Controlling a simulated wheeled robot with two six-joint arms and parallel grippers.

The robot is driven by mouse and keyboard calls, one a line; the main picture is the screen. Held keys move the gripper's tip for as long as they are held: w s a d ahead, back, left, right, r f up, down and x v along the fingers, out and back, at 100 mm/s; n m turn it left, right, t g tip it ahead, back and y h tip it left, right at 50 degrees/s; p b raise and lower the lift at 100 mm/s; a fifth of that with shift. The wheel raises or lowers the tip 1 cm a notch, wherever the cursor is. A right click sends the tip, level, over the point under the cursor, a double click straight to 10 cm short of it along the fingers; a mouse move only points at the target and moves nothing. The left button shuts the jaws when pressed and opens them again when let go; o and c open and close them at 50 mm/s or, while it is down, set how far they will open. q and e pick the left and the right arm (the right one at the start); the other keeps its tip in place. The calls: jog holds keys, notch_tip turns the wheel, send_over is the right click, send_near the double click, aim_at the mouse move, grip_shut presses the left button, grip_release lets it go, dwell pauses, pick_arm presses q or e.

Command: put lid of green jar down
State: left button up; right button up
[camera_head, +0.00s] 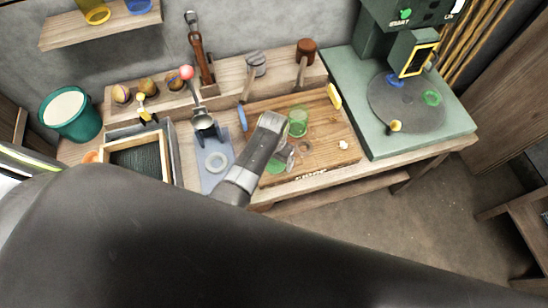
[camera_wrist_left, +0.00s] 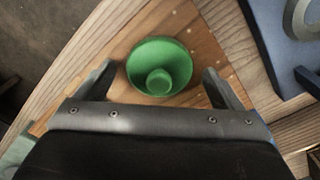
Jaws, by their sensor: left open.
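The green lid (camera_wrist_left: 160,66), a round disc with a knob in its middle, lies on the wooden board, knob facing my wrist camera. In the head view the lid (camera_head: 275,166) shows partly beside my left gripper. My left gripper (camera_head: 284,158) is open; in the left wrist view its fingers (camera_wrist_left: 157,84) stand apart on either side of the lid, with visible gaps. The green see-through jar (camera_head: 298,121) stands upright on the board, farther back than the lid. My right gripper is not in view.
The wooden board (camera_head: 325,122) lies on the workbench, with a small pale piece (camera_head: 343,145) on it. A blue-grey stand (camera_head: 223,181) with a ring is left of it. A green machine (camera_head: 347,85) stands right. Mallets lean behind. The board's right part is mostly clear.

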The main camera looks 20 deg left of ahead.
pick_arm(q)
notch_tip(320, 180, up, 9)
jog(key=p, duration=0.8)
jog(key=shift+r+p, duration=0.2)
jog(key=shift+p, duration=0.15)
jog(key=shift+s+r, duration=0.1)
jog(key=shift+r, duration=1.2)
